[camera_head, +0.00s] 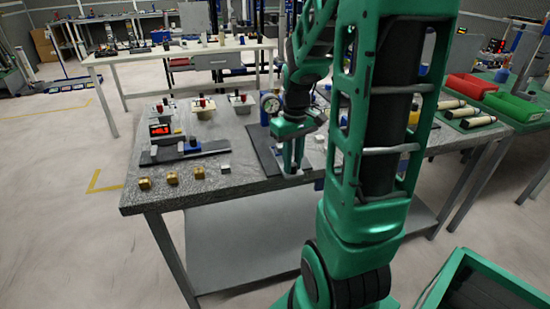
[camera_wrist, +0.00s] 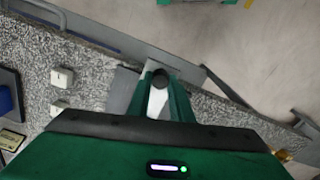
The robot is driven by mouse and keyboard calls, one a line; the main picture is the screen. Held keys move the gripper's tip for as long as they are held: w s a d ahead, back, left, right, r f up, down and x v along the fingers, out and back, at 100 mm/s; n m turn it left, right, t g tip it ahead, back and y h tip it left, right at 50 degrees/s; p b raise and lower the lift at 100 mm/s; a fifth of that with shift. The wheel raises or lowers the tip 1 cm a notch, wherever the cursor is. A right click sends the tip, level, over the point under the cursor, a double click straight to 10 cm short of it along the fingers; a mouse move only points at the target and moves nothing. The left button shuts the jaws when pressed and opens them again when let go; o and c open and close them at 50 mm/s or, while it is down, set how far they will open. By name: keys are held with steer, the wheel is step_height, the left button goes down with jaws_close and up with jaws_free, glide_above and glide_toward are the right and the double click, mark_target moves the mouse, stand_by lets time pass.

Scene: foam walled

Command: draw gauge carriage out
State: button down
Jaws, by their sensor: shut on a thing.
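The gauge carriage shows in part at my gripper (camera_head: 292,162): a round white dial gauge (camera_head: 271,103) stands just behind and left of it, on a blue body. A dark base plate (camera_head: 263,152) lies beneath on the granite-like bench.
On the speckled bench (camera_head: 225,134), left of my gripper, are a blue fixture on a dark plate (camera_head: 160,155), a red-lit display (camera_head: 159,130), several brass pieces (camera_head: 144,183) and a small metal cube (camera_head: 225,168). Open floor (camera_head: 60,230) lies left of the bench.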

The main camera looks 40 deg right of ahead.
steer(key=shift+s, duration=0.1)
steer(key=c, duration=1.6)
jaws_free()
step_height(320, 180, up, 11)
steer(key=shift+a+f, duration=0.1)
steer(key=s+a+f+m, duration=0.1)
steer(key=s+a, duration=0.1)
steer(key=s, duration=0.3)
steer(key=s+a+f+m, duration=0.2)
steer(key=s+a, duration=0.1)
steer(key=s, duration=0.2)
steer(key=s+a+f+m, duration=0.1)
steer(key=s+a+f, duration=0.1)
steer(key=s, duration=0.3)
steer(key=shift+a+f, duration=0.1)
steer(key=shift+a, duration=0.6)
